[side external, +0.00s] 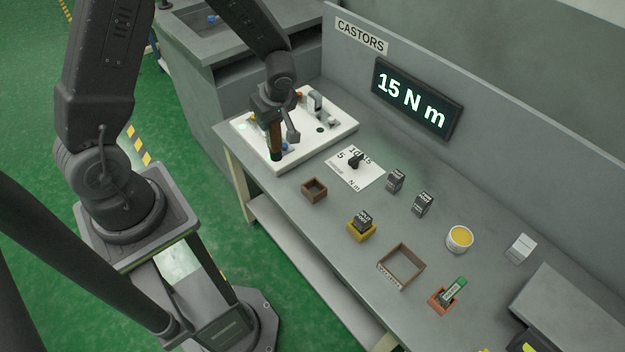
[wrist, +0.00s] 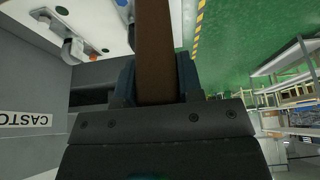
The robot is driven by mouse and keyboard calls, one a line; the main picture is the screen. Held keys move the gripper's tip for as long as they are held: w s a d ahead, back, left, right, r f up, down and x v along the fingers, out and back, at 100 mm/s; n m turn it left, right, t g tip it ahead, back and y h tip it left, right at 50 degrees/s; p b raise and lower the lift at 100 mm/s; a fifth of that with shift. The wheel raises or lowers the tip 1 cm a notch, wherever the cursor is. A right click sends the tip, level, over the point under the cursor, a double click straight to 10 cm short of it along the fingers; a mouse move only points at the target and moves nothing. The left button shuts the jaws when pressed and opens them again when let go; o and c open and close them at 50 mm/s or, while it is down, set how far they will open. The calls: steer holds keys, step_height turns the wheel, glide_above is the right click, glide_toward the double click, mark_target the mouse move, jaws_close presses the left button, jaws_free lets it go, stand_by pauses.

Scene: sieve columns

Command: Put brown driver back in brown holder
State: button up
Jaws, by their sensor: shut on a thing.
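My gripper (side external: 271,113) is shut on the brown driver (side external: 276,142) above the white board at the far left end of the bench. The driver hangs down from the jaws, close to upright; I cannot tell whether its tip touches the board. In the wrist view the brown driver (wrist: 155,50) runs up between the dark fingers. The brown holder (side external: 314,189), a small square open box, stands on the bench to the right of and nearer than the gripper. It looks empty. The holder does not show in the wrist view.
The white board (side external: 343,128) carries castors and small coloured parts. A dial card (side external: 352,172) lies beside it. A yellow holder (side external: 361,232), a brown open frame (side external: 401,266), an orange holder with a green driver (side external: 454,289) and a yellow-filled tub (side external: 459,239) stand further right. A display reads 15 N m (side external: 415,98).

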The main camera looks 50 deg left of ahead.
steer(key=w+d+f, duration=0.5)
steer(key=d+f, duration=0.4)
steer(key=f, duration=0.1)
steer(key=shift+w+d+f, duration=0.2)
steer(key=shift+d+f, duration=0.1)
steer(key=shift+f, duration=0.2)
steer(key=o, duration=1)
